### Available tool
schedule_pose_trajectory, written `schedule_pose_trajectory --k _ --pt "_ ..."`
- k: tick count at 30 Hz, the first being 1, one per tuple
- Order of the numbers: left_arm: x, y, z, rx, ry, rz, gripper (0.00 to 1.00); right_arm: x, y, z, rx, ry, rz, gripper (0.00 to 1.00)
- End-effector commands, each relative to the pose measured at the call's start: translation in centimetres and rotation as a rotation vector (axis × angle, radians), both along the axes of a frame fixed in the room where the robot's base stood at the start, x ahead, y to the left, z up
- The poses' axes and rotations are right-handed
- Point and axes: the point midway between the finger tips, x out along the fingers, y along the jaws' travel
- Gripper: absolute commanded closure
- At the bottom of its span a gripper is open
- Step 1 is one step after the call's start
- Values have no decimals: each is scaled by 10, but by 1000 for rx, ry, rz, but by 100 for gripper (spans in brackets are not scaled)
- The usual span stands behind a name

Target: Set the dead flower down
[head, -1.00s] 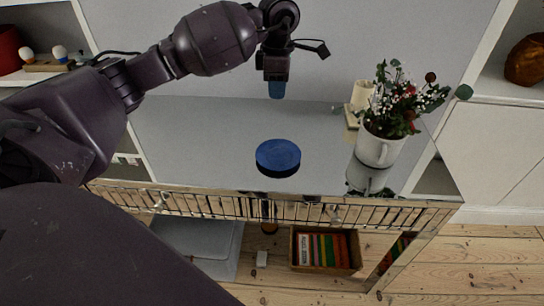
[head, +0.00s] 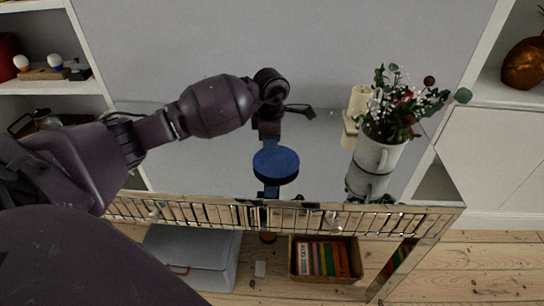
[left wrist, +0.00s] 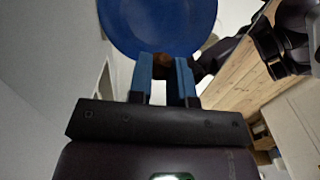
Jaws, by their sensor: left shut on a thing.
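My left gripper (head: 270,146) points down at the far edge of a round blue disc (head: 276,166) on the shiny console table. In the left wrist view its two blue fingers (left wrist: 165,68) are slightly apart, with a small brownish thing (left wrist: 163,66) between their tips. It is probably the dead flower, but most of it is hidden and I cannot make out its shape. The blue disc (left wrist: 158,22) lies just beyond the fingertips; I cannot tell whether the held thing touches it. My right gripper is not in view.
A white pitcher (head: 375,156) of red and green flowers stands right of the disc, with cream candles (head: 359,100) behind it. The tabletop (head: 215,160) left of the disc is clear. White shelves stand at both sides. A crate of books (head: 326,259) sits below.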

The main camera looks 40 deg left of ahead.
Motion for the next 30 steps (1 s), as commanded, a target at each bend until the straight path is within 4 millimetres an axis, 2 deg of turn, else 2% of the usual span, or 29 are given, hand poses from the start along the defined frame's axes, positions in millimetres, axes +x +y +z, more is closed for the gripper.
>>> schedule_pose_trajectory --k 8,16,29,30 --pt "0 0 -18 -1 -1 1 100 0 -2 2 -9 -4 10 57" --pt "0 0 -53 -1 2 0 100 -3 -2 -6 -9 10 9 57" --pt "0 0 -57 1 -1 0 100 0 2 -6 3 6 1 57" --pt "0 0 -57 1 -1 0 78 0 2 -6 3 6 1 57"
